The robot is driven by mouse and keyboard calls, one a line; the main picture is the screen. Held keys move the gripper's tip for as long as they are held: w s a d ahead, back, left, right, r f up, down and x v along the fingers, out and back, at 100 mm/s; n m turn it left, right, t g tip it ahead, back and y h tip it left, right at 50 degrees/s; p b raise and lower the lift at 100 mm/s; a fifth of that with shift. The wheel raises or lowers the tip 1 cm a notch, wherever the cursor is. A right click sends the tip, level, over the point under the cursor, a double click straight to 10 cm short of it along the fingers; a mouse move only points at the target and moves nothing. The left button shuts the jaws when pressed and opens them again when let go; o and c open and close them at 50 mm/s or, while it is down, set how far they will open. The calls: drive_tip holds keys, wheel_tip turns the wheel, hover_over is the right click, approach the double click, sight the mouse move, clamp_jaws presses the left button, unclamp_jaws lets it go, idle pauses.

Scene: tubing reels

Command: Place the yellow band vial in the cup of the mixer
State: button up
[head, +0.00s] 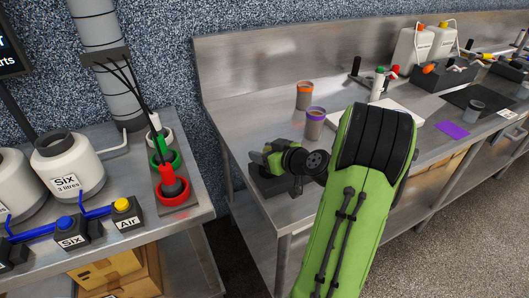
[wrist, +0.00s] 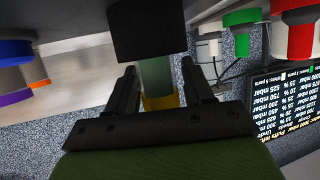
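My gripper (head: 258,157) is low over the near left corner of the steel bench in the head view. In the wrist view, which appears upside down, its two black fingers (wrist: 160,75) stand on either side of a pale translucent vial with a yellow band (wrist: 161,102). Narrow gaps seem to show beside the vial, so the fingers look open around it. The vial's far end meets a black block (wrist: 147,30), likely the mixer's cup; I cannot tell how deep it sits. A dark base, likely the mixer (head: 270,185), shows under my gripper. The vial is hidden in the head view.
An orange-rimmed jar (head: 304,96) and a purple-rimmed jar (head: 314,123) stand close behind my gripper. Red (head: 173,190), green and white ringed holders stand on the left bench, across a gap. Bottles, racks and a purple mat (head: 453,130) lie farther right.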

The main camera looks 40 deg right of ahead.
drive_tip(key=shift+o, duration=0.6)
drive_tip(key=shift+s+r, duration=0.15)
drive_tip(key=shift+r, duration=0.1)
drive_tip(key=v, duration=1.1)
drive_tip(key=w+a+n+g+y, duration=0.25)
drive_tip(key=a+g, duration=0.35)
drive_tip(key=a, duration=1.1)
drive_tip(key=s+a+m+g+h, duration=0.1)
drive_tip(key=s+a, duration=0.3)
drive_tip(key=s, duration=0.2)
drive_tip(key=s+a+r+m+g+h, duration=0.1)
drive_tip(key=s+a, duration=0.3)
drive_tip(key=s, duration=0.3)
drive_tip(key=shift+a+r, duration=0.25)
drive_tip(key=shift+a, duration=0.05)
